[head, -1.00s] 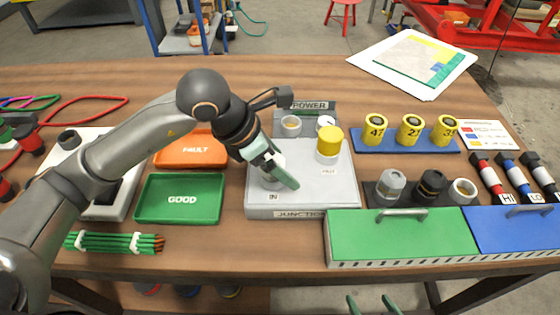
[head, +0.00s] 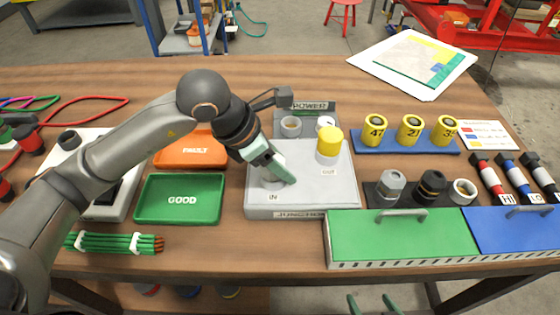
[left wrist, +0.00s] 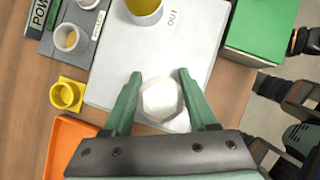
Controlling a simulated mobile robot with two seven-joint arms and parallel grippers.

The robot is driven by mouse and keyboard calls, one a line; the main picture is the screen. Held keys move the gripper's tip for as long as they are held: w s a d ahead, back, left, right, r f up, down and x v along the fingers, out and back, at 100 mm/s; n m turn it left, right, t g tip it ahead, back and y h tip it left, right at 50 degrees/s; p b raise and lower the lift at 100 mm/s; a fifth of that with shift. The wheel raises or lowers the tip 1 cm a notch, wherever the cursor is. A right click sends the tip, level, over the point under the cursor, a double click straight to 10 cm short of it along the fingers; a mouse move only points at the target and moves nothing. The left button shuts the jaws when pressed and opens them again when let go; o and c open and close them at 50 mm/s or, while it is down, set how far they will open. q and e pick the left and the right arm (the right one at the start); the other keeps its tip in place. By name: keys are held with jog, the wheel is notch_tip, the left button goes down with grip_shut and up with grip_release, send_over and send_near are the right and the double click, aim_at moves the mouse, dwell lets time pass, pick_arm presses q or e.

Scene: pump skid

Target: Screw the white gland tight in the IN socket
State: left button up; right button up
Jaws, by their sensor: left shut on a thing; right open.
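The white gland (left wrist: 162,100) sits between the two green fingers of my left gripper (left wrist: 160,74), seen from above in the left wrist view. My left gripper (head: 282,174) is shut on it, low over the left part of the grey junction box (head: 310,197), beside the IN label. In the head view the fingers hide the gland and most of the IN socket, so its seating cannot be told. A yellow gland (head: 329,143) stands at OUT. My right gripper (head: 374,305) is open and empty at the bottom edge of the head view.
A green GOOD tray (head: 180,213) and an orange FAULT tray (head: 180,150) lie left of the box. The POWER unit (head: 308,107) stands behind it. Green (head: 400,237) and blue (head: 515,232) lidded boxes and a dark rack of glands (head: 420,200) are to the right.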

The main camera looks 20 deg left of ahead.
pick_arm(q)
jog(key=o, duration=0.8)
jog(key=shift+c, duration=0.2)
jog(key=c, duration=0.7)
jog(key=shift+f+m+b, duration=0.1)
jog(key=shift+m+b, duration=0.2)
jog(key=shift+m, duration=0.1)
jog(key=shift+w+m+g+h+b, duration=0.1)
jog(key=shift+m+g+h+b, duration=0.35)
jog(key=shift+m, duration=0.65)
jog(key=shift+a+m+g, duration=0.1)
jog(key=shift+m+g, duration=0.45)
jog(key=shift+m, duration=0.25)
jog(key=shift+m+g+b, duration=0.4)
jog(key=shift+m+b, duration=0.1)
jog(key=shift+m, duration=0.3)
jog(key=shift+r+m+g, duration=0.2)
jog(key=shift+m+g, duration=0.3)
jog(key=shift+m, duration=0.5)
jog(key=shift+o, duration=0.2)
jog(key=shift+m, duration=0.4)
jog(key=o, duration=0.9)
jog(key=shift+c, duration=0.2)
jog(key=o, duration=0.5)
jog(key=shift+a+f+g, duration=0.1)
jog(key=shift+a+g, duration=0.05)
jog(key=shift+g, duration=0.15)
jog(key=shift+o, duration=0.2)
